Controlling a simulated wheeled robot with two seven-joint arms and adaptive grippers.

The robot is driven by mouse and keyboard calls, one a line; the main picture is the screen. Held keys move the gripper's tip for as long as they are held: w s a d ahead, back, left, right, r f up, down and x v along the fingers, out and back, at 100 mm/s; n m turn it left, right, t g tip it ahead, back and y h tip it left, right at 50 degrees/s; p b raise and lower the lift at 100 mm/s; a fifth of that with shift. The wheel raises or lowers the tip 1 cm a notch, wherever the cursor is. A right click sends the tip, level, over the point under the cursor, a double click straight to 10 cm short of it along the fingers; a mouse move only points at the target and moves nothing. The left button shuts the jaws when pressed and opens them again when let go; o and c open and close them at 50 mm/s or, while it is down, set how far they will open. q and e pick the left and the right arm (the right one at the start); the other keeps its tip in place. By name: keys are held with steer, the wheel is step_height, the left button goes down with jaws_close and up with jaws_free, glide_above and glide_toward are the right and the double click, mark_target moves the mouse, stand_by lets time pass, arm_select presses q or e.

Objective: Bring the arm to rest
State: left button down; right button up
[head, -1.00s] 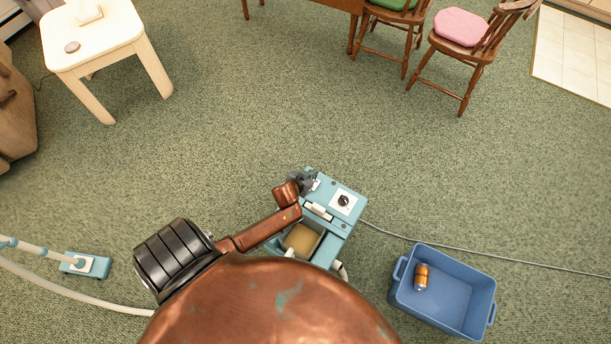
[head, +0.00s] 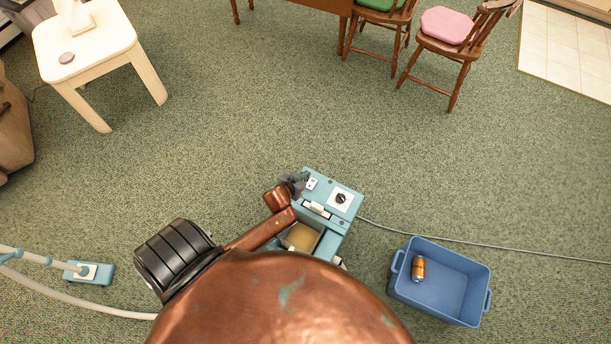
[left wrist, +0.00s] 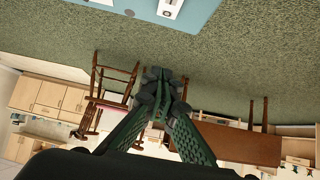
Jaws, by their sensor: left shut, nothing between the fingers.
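My left arm reaches in from the lower left in the head view. Its left gripper (head: 293,183) is beside the upper left corner of a teal machine (head: 322,182) with a dial and a small switch on its top. In the left wrist view the gripper's fingers (left wrist: 160,88) are together, with nothing between them. The machine's edge shows at the top of that view (left wrist: 200,12), apart from the fingertips. I cannot tell from the head view how far the gripper is from the machine. My right gripper is not in view.
A blue bin (head: 452,286) with an orange can (head: 418,268) in it stands at the right. A grey cable (head: 450,238) runs over the carpet. A teal floor nozzle (head: 92,272) and pale hose lie at the left. A cream table (head: 95,50) and chairs (head: 450,27) stand farther off.

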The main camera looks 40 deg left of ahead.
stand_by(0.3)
